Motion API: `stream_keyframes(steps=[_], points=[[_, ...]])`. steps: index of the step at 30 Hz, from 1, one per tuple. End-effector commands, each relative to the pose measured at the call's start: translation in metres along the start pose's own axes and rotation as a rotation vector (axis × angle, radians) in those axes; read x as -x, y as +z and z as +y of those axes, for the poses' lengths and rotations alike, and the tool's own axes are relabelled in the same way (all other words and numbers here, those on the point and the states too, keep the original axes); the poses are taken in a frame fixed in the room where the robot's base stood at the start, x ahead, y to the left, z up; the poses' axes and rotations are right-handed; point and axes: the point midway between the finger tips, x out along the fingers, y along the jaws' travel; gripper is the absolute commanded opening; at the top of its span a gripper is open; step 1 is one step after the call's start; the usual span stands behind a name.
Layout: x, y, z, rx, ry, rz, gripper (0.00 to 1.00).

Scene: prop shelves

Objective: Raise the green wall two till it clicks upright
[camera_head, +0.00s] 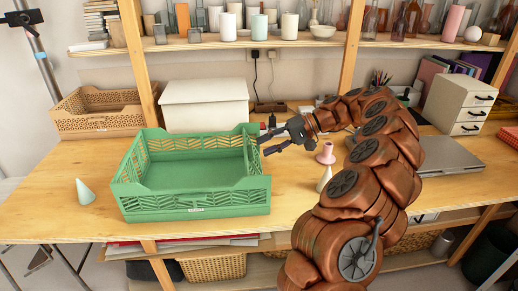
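A green folding crate (196,211) stands on the wooden table, left of centre. Its latticed front wall, left wall (134,158) and back wall (200,142) stand up. The right wall (252,152) is seen nearly edge-on, so I cannot tell whether it is fully upright. No mark shows which wall is number two. My gripper (263,145) is at the crate's back right corner, coming from the right, with its dark fingers apart and nothing seen between them. I cannot tell whether a finger touches the crate.
A white box (205,104) stands close behind the crate, and a tan crate (98,113) is back left. A pink-topped cone (325,154) stands under my arm. A laptop (450,156) and drawers (459,101) are right.

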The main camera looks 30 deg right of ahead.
Motion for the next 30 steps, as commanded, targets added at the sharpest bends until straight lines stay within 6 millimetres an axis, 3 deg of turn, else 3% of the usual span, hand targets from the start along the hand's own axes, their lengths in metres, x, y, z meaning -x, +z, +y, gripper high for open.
stream_keyframes(steps=[12, 30], points=[[0.045, -0.001, 0.001, -0.001, 0.001, 0.002, 0.35], [0.072, -0.001, -0.002, 0.006, 0.008, 0.005, 0.35]])
